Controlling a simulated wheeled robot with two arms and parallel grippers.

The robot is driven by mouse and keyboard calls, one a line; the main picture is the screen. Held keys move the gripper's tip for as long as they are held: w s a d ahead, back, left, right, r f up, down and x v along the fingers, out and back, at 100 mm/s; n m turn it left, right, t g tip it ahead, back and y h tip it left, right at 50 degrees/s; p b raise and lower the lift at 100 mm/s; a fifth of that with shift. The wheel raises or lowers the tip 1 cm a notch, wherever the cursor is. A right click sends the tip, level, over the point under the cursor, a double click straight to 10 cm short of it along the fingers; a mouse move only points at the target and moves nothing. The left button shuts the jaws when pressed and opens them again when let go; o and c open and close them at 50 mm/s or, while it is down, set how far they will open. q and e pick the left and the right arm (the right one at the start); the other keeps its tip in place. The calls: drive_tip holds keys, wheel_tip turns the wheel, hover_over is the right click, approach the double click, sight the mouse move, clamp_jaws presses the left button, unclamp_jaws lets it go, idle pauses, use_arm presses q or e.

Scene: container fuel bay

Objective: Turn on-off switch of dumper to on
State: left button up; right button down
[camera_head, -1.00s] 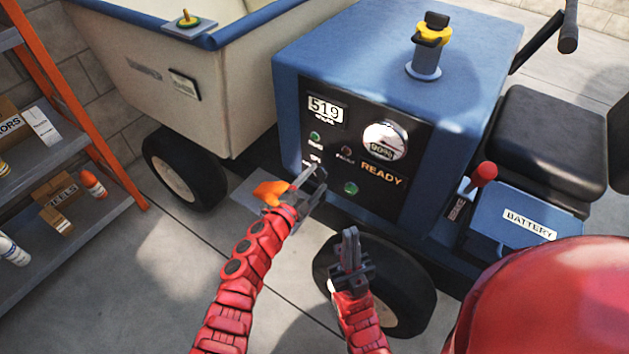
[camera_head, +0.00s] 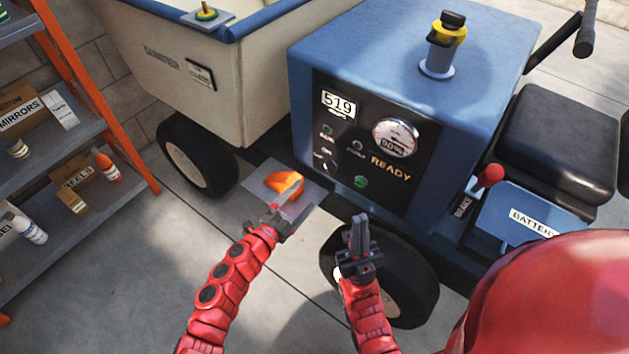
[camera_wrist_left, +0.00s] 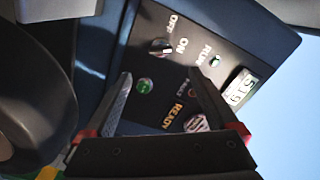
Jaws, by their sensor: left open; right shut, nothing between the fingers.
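The dumper's dark control panel (camera_head: 375,125) is on the front of the blue housing. The on-off switch (camera_head: 328,164) is a small knob at its lower left; it shows larger in the left wrist view (camera_wrist_left: 160,47), beside the OFF and ON labels. I cannot tell surely which label its pointer faces. A green button (camera_head: 361,181) and orange READY lettering (camera_head: 391,169) are nearby. My left gripper (camera_head: 286,206) is open and empty, below and left of the switch, apart from the panel. My right gripper (camera_head: 359,232) is shut and empty, below the panel before the wheel.
An orange block (camera_head: 284,183) lies on a grey plate (camera_head: 312,194) beside the panel's lower left. The front wheel (camera_head: 420,285) is behind my right gripper. A red-knobbed brake lever (camera_head: 489,176) stands at right. A shelf (camera_head: 100,178) with goods is at left.

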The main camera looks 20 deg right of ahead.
use_arm(q)
drive_tip(key=v, duration=0.6)
drive_tip(key=shift+s+a+r, duration=0.1)
drive_tip(key=shift+s, duration=0.1)
